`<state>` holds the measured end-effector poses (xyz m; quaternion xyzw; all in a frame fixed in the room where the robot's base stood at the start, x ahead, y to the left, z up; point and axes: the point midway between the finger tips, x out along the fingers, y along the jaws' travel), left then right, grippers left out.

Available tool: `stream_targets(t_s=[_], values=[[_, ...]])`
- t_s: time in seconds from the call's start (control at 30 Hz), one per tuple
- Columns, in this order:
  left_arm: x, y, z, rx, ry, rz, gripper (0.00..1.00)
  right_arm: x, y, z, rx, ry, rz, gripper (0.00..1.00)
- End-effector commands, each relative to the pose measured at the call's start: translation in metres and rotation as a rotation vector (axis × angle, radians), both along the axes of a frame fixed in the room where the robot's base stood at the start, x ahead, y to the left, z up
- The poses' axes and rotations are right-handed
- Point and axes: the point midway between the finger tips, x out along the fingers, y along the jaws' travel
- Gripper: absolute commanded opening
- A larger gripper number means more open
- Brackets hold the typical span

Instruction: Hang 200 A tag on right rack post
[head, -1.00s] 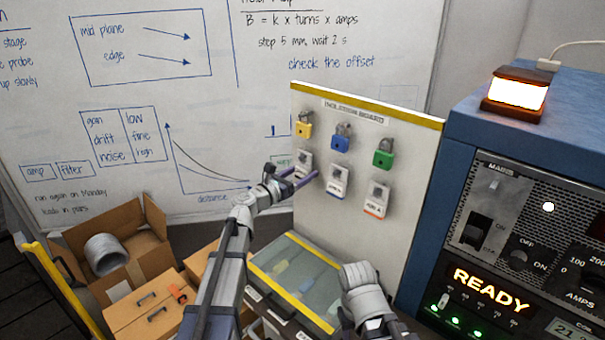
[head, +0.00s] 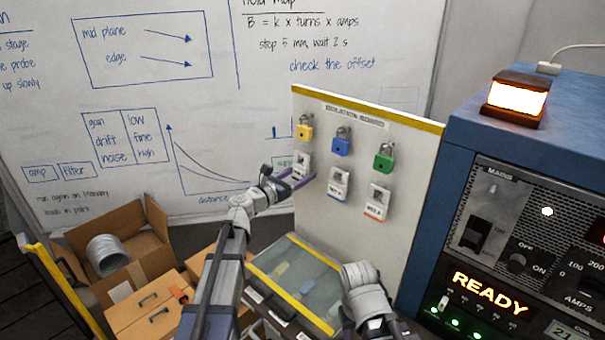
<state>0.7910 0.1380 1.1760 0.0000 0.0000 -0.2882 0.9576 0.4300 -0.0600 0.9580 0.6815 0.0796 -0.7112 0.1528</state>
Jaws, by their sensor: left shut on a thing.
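A white isolation board (head: 345,225) with a yellow top edge stands in the middle of the head view. Three tags hang on it below three padlocks: a left tag (head: 301,163), a middle tag (head: 339,181) with a blue lower edge, and a right tag (head: 377,199) with an orange-red lower edge. My left gripper (head: 300,181) is at the left tag's lower part, shut on it. The fingers cover its lower edge, and I cannot read its label. The tag still appears against the board. My right gripper does not show; only part of that arm is in view.
Yellow (head: 304,131), blue (head: 340,145) and green (head: 383,162) padlocks hang above the tags. A glass-topped case (head: 310,262) stands below the board. A blue power cabinet (head: 455,150) closes off the right. Cardboard boxes (head: 150,255) stand at left.

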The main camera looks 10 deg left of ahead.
Motion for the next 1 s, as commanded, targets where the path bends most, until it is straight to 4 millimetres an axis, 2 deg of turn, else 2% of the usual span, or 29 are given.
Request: stream_targets(t_s=[1.0], values=[[-0.041,0.027,0.004,0.0,0.0,0.0,0.34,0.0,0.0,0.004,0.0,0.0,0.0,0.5]])
